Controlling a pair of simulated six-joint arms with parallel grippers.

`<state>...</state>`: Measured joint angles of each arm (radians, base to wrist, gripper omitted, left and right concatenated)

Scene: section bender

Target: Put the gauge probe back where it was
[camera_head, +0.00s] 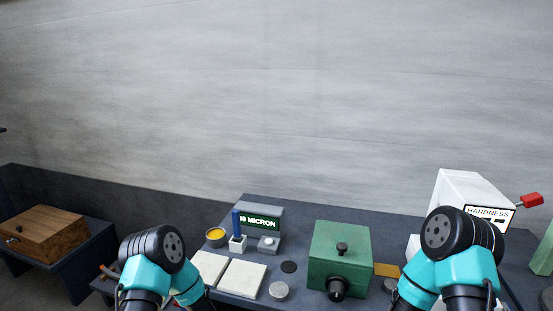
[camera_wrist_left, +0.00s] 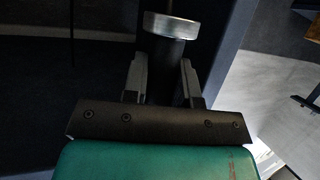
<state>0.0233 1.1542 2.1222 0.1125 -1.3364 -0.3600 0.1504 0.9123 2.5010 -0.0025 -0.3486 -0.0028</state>
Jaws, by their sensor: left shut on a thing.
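In the left wrist view my left gripper (camera_wrist_left: 163,72) is shut on a dark cylinder (camera_wrist_left: 163,55) with a bright silver collar (camera_wrist_left: 170,26) at its upper end. I cannot tell for sure whether this is the gauge probe. In the head view a grey gauge box (camera_head: 259,222) reads "10 MICRON" and has a silver knob in front. A blue upright piece (camera_head: 236,222) stands in a small white block (camera_head: 238,244) beside it. My left arm hides its own gripper in the head view. My right gripper is hidden too.
Two pale pads (camera_head: 241,278), a yellow-filled dish (camera_head: 216,236), a black disc (camera_head: 289,266) and a silver puck (camera_head: 279,291) lie on the dark table. A green box (camera_head: 341,255) stands right of them, a white hardness tester (camera_head: 462,190) farther right. A wooden box (camera_head: 42,235) is at left.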

